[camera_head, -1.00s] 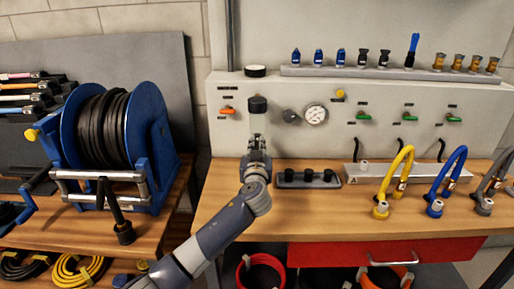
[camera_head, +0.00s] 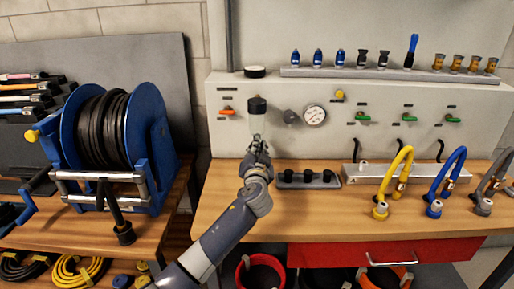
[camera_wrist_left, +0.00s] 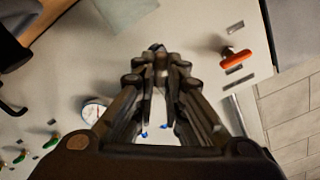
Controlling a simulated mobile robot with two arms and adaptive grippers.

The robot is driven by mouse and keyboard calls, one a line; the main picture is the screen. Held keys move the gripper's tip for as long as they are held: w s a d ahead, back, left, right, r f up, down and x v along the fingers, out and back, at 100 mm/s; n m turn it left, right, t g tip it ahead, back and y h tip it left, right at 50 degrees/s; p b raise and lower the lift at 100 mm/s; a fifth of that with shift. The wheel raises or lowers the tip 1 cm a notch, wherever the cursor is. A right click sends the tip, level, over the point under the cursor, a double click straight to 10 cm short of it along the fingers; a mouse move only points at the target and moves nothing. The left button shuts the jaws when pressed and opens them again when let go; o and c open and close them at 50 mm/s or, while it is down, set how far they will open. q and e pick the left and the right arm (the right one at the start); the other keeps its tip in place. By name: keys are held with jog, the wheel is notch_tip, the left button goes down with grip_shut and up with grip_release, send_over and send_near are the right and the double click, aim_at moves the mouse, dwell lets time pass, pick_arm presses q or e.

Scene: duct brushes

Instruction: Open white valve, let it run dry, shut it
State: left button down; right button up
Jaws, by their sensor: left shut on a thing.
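A clear bowl (camera_head: 257,122) with a black cap (camera_head: 257,104) hangs on the front of the pale panel. My left gripper (camera_head: 258,147) is at the lower end of this bowl, with its fingers pointing up to it. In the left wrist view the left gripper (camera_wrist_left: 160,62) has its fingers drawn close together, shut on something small. The fingers hide what they hold. The white valve itself cannot be made out; the spot under the bowl is covered by the fingers. My right gripper is not in view.
A round gauge (camera_head: 315,115) and a grey knob (camera_head: 290,116) sit right of the bowl. An orange handle (camera_head: 228,111) is at its left. A rack with black plugs (camera_head: 308,179) stands on the bench. A hose reel (camera_head: 104,130) stands left. Bare wood (camera_head: 300,222) lies in front.

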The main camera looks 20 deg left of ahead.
pick_arm(q)
jog(key=m+p, duration=0.2)
jog(key=m, duration=0.3)
jog(key=m+p, duration=0.1)
jog(key=m, duration=0.5)
jog(key=shift+d+f+p, duration=0.1)
jog(key=shift+f+p, duration=0.1)
jog(key=shift+p, duration=0.2)
jog(key=c, duration=1.7)
grip_release()
jog(key=shift+o, duration=0.2)
jog(key=v, duration=1.2)
